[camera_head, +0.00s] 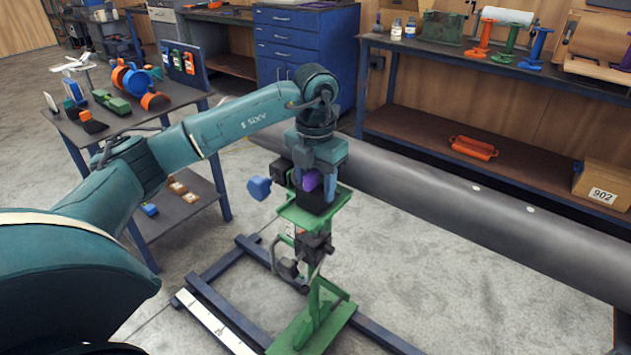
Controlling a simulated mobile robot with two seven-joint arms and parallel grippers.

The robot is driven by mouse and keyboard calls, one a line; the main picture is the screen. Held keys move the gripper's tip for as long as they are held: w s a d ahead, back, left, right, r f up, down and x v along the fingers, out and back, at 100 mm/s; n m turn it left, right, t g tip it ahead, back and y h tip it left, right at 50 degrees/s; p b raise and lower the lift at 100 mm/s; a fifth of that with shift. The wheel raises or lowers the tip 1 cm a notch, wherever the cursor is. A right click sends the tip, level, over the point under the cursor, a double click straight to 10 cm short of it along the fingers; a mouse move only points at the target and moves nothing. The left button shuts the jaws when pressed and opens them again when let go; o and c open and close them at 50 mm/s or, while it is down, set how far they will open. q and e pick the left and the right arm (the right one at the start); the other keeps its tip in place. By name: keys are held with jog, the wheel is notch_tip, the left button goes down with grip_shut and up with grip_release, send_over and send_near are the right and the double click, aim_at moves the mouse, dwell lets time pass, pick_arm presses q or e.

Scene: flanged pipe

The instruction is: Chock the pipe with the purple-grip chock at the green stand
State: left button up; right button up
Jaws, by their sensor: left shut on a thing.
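My left gripper (320,180) is pointing down over the green stand (339,198), shut on the purple grip of the chock (311,181). The chock's black body (314,203) is at the top of the stand, close beside the pipe. I cannot tell whether it touches the pipe or rests fully on the stand. The long grey pipe (450,205) runs from behind my left arm to the right edge. The stand's green foot (313,318) is on a dark blue floor frame. My right gripper is not in view.
A blue knob (259,188) sticks out left of the stand's top. A side table (120,125) at left holds chocks and orange and blue parts. A workbench (440,47) stands behind the pipe, with an orange tray (473,148) and a box (603,185) on its lower shelf.

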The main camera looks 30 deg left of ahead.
pick_arm(q)
jog(key=shift+w+d, duration=0.15)
jog(key=shift+w, duration=1.25)
jog(key=o, duration=1.2)
jog(key=shift+c, duration=0.2)
jog(key=shift+s+r+p, duration=0.2)
jog(key=shift+r+p, duration=0.7)
jog(key=shift+r, duration=0.25)
jog(key=shift+s+r+p, duration=0.15)
jog(key=shift+r+p, duration=0.8)
jog(key=shift+r, duration=0.25)
jog(key=shift+s+r+p, duration=0.2)
jog(key=shift+r+p, duration=0.7)
jog(key=shift+r, duration=0.25)
